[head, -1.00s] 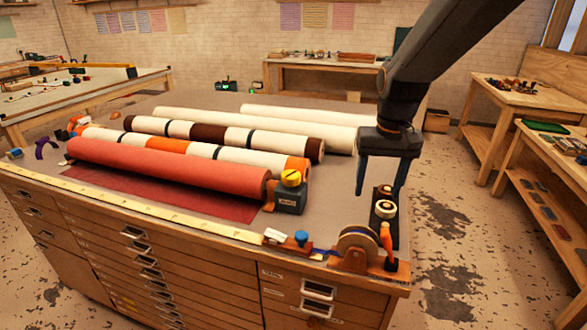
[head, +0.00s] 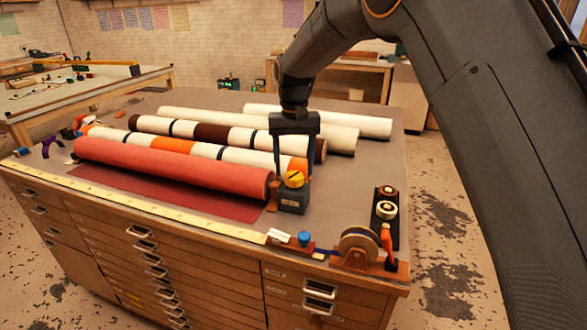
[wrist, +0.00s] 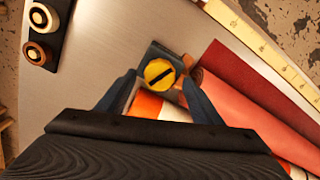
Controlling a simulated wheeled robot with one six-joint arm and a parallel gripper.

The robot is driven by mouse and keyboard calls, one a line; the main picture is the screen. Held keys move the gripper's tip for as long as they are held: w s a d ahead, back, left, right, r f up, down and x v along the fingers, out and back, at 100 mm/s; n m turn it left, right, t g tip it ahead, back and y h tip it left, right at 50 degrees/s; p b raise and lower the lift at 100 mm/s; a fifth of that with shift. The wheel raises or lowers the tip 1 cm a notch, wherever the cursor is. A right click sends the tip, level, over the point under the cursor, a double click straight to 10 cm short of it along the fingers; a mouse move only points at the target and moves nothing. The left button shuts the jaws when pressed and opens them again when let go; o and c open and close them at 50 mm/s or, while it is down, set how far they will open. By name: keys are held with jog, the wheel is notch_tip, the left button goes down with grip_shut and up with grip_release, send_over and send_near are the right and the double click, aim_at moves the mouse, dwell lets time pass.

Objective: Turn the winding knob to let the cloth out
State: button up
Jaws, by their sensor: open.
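The winding knob (head: 294,179) is yellow with a dark slot across its top. It sits on a dark grey-blue block (head: 292,200) at the right end of the red cloth roll (head: 170,166). A flat strip of red cloth (head: 150,197) lies on the table in front of the roll. My gripper (head: 294,172) is open above the block, its fingers pointing down around the knob. In the wrist view the knob (wrist: 159,73) shows between and just beyond the two fingertips. I cannot tell whether either finger touches it.
White, striped and orange-banded rolls (head: 230,140) lie behind the red one. A yellow measuring strip (head: 150,205) runs along the front edge. A tape dispenser (head: 358,247) and a dark stand with round knobs (head: 385,210) occupy the right corner.

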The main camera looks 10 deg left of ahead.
jog(key=shift+f+p, duration=0.35)
jog(key=shift+f, duration=0.9)
jog(key=c, duration=1.1)
jog(key=shift+o, duration=0.2)
jog(key=n+b, duration=0.1)
jog(key=n, duration=0.1)
jog(key=shift+n, duration=0.3)
jog(key=shift+n+b, duration=0.45)
jog(key=shift+n, duration=0.55)
jog(key=o, duration=1.1)
jog(key=shift+c, duration=0.2)
